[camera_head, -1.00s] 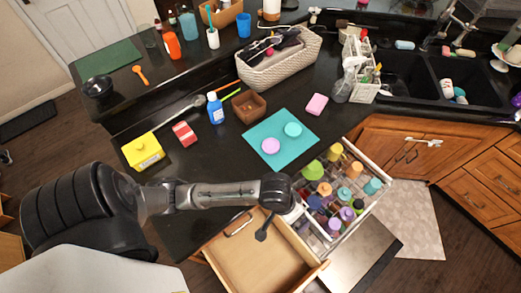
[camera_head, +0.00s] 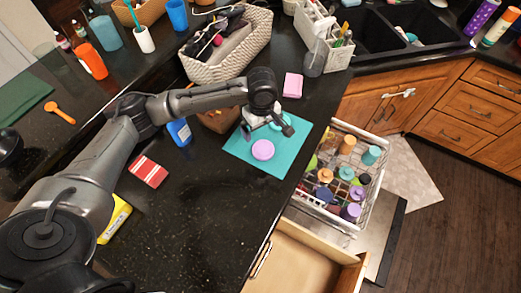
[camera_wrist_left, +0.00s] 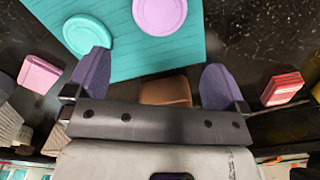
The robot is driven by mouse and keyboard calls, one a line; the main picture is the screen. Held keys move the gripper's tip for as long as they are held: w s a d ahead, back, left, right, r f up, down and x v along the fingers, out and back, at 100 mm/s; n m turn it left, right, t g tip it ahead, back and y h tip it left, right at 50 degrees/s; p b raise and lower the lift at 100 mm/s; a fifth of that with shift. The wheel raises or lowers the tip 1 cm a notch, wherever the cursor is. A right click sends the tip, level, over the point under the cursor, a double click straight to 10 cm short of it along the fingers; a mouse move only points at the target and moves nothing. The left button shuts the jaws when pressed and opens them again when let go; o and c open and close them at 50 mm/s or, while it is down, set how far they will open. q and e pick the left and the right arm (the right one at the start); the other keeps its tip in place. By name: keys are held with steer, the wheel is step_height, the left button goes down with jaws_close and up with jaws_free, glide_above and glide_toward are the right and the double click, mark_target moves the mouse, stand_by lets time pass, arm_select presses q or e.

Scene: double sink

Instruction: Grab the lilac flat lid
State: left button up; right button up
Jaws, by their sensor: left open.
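The lilac flat lid (camera_head: 263,150) lies flat on the teal mat (camera_head: 240,152) on the dark counter. It also shows at the top of the left wrist view (camera_wrist_left: 160,12), cut by the frame edge. A teal lid (camera_wrist_left: 86,36) lies on the mat beside it; in the head view my gripper partly hides it. My left gripper (camera_head: 266,128) is over the mat, just behind the lilac lid and not touching it. Its purple-grey fingers (camera_wrist_left: 157,82) are spread wide with nothing between them. My right gripper is not in view.
A pink sponge (camera_head: 293,85) lies behind the mat. A brown box (camera_head: 218,120) and blue bottle (camera_head: 180,132) stand left of it. An open rack of bottles (camera_head: 345,175) is to the right, with an open drawer (camera_head: 300,262) in front.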

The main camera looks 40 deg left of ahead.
arm_select(q)
glide_above(262, 148)
step_height(262, 148, down, 4)
steer(key=shift+f, duration=0.25)
steer(key=shift+f+b, duration=0.4)
steer(key=shift+f, duration=0.55)
step_height(262, 148, down, 3)
steer(key=shift+f+b, duration=0.1)
steer(key=shift+b, duration=0.25)
steer(key=shift+f, duration=0.8)
steer(key=shift+c, duration=0.3)
steer(key=c, duration=0.7)
